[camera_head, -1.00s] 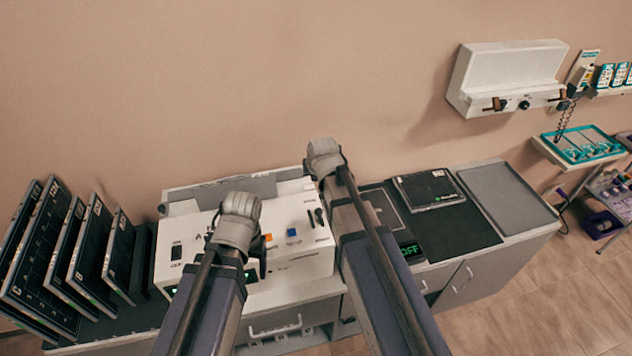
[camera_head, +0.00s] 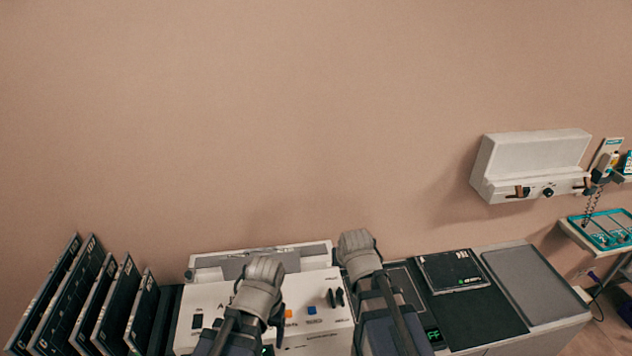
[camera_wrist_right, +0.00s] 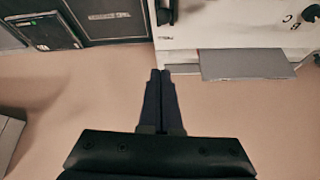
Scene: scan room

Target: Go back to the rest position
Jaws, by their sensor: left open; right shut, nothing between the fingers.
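My left gripper (camera_head: 276,322) is in front of the white machine in the head view; its dark jaws show only partly beside the grey wrist, apart and with nothing seen between them. My right arm reaches in just right of it, its grey wrist near the machine's right end; its fingers are hidden there. In the right wrist view my right gripper (camera_wrist_right: 160,73) is shut, its two dark fingers together and empty, with bare wall behind them. The tips are just below the edge of the machine in that picture.
The white machine (camera_head: 207,300) has an orange and a blue button. Several dark panels (camera_head: 68,298) stand upright at left. A dark flat panel (camera_head: 452,272) lies on the counter at right, beside a grey tray (camera_head: 530,283). A white wall box (camera_head: 530,165) hangs above.

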